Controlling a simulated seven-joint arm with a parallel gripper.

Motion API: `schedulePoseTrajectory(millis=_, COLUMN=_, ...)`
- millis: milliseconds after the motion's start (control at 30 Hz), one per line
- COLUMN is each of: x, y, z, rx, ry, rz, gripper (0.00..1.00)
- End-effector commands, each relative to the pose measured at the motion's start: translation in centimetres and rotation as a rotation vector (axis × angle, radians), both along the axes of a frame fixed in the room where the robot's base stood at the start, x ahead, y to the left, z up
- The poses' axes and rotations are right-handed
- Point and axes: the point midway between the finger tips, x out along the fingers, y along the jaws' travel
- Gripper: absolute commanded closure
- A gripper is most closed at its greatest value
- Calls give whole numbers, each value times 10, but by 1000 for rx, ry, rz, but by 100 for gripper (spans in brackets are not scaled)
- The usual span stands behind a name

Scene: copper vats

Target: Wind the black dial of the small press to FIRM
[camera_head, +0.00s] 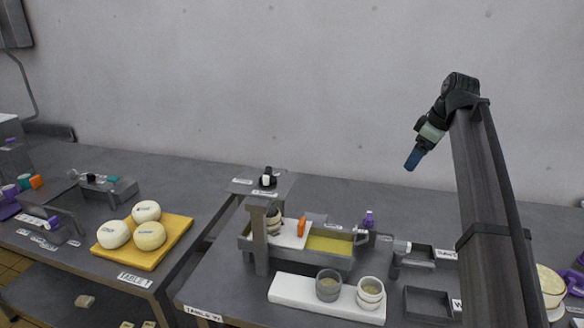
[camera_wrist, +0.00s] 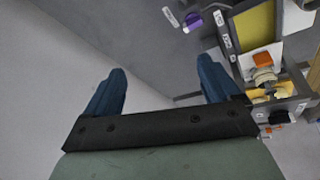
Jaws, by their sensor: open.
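The small press looks to be the grey frame (camera_head: 259,235) standing at the left end of a long tray on the nearer table. A black dial (camera_head: 267,174) with a white mark sits on its top plate, with small labels around it too small to read. In the wrist view the black dial (camera_wrist: 280,117) shows at the right edge, beside the press frame. My gripper (camera_head: 412,161) is raised in the air right of the press, well apart from it. Its blue fingers (camera_wrist: 160,82) are spread and empty.
The tray (camera_head: 325,262) holds yellow stuff, a white block and an orange piece. A white board (camera_head: 295,292) with cups stands in front, and dark bins (camera_head: 428,303) stand to the right. Another table at left bears cheeses on a yellow board (camera_head: 164,256). The wall is behind.

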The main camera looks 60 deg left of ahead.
Motion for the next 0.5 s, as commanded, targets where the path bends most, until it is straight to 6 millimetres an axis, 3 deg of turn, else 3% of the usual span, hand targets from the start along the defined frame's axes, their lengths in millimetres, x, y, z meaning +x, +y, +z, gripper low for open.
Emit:
schedulePoseTrajectory(millis=33, x=-26, y=21, z=10, rx=0, ry=11, rz=56, gripper=11)
schedulePoseTrajectory(millis=200, x=-113, y=72, z=39, rx=-4, ry=51, rz=236, gripper=11)
schedulePoseTrajectory(millis=500, x=-258, y=126, z=87, rx=-17, ry=109, rz=529, gripper=11)
